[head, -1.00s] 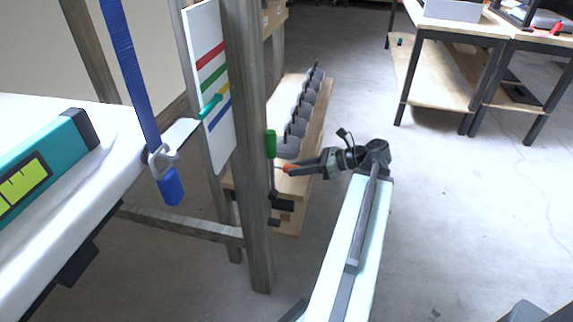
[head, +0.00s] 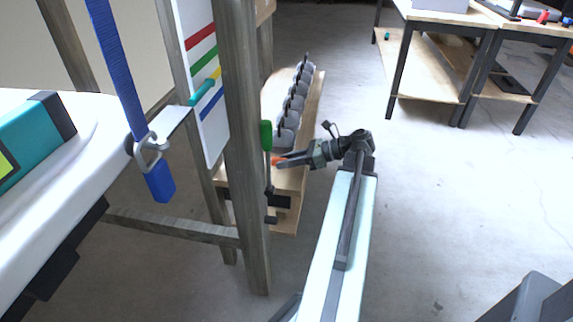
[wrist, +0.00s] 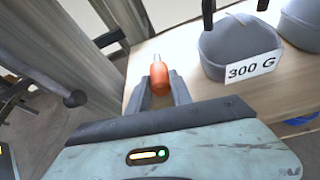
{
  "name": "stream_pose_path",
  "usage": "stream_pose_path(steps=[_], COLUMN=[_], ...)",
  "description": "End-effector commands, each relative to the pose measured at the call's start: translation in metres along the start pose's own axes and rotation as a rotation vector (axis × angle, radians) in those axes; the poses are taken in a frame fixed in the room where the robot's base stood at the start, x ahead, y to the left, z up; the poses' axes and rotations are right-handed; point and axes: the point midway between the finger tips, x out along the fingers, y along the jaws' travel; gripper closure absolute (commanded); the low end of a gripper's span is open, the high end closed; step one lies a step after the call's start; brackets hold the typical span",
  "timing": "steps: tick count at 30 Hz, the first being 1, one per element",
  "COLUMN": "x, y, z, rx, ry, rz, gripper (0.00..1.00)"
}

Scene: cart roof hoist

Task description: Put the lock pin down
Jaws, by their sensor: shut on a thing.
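My gripper (head: 284,162) is beside the wooden post, over the low shelf with the weights. It is shut on the orange-handled lock pin (wrist: 160,76). In the wrist view the orange grip sits between my two fingers, with its metal end pointing away over the wooden board. In the head view only a small bit of orange shows at my fingertips. The pin appears to be held above the board (wrist: 200,112); contact with it cannot be told.
A wooden post (head: 243,130) stands just left of my gripper. A green-handled tool (head: 266,136) is beside it. Several grey weights (head: 286,130) stand in a row, one labelled 300 G (wrist: 240,60). Blue strap (head: 115,60) hangs left. Workbenches (head: 455,45) stand back right. Floor between is clear.

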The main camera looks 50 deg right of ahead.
Motion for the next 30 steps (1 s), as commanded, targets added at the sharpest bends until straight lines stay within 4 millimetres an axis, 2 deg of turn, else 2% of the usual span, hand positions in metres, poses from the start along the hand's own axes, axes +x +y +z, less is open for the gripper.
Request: stream_pose_path(steps=[17,18,19,20,26,30], x=[0.004,0.004,0.004,0.004,0.004,-0.001], y=[-0.002,-0.002,-0.002,-0.002,-0.002,-0.001], z=[-0.010,-0.010,-0.010,-0.010,-0.010,-0.001], rx=[0.000,0.000,0.000,0.000,0.000,0.001], ry=[0.000,0.000,0.000,0.000,0.001,0.001], rz=[0.001,0.000,0.000,0.000,-0.002,-0.002], gripper=[1.00,0.63,0.55,0.52,0.52,0.52])
